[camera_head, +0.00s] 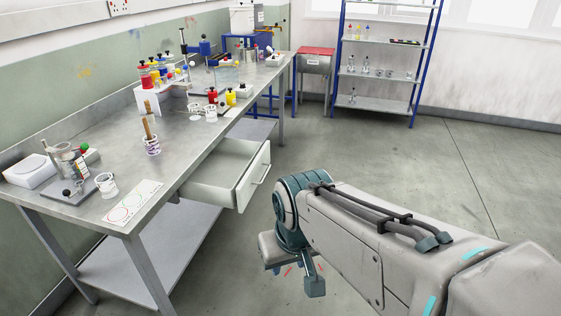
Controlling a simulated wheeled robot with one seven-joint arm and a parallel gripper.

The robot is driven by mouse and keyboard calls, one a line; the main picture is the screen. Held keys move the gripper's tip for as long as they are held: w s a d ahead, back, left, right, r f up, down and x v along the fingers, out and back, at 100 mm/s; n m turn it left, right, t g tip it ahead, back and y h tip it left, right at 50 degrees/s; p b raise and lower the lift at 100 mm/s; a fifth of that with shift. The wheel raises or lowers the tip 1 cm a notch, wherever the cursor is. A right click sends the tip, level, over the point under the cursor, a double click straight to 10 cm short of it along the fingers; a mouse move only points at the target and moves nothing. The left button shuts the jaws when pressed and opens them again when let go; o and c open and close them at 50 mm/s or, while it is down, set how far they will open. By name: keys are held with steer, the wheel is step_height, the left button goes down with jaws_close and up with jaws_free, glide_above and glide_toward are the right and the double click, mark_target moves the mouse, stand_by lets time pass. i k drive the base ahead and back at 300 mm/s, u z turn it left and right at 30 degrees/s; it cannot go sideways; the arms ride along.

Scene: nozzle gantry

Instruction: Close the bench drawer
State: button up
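The bench drawer (251,182) is pulled out from under the front edge of the metal workbench (125,212). Its pale front panel has a bar handle (258,176) facing right. The drawer's inside (214,170) looks empty. My gripper (296,278) is low over the floor, to the right of and nearer than the drawer front, and apart from it.
Bottles, cups and small stands crowd the bench top. A lower shelf (150,255) lies under the bench. A blue-framed shelf rack (376,79) and a red-topped metal cabinet (314,66) stand at the back. The floor right of the drawer is clear.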

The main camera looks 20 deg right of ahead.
mark_target(229, 176)
steer(key=z, duration=0.15)
steer(key=i, duration=1)
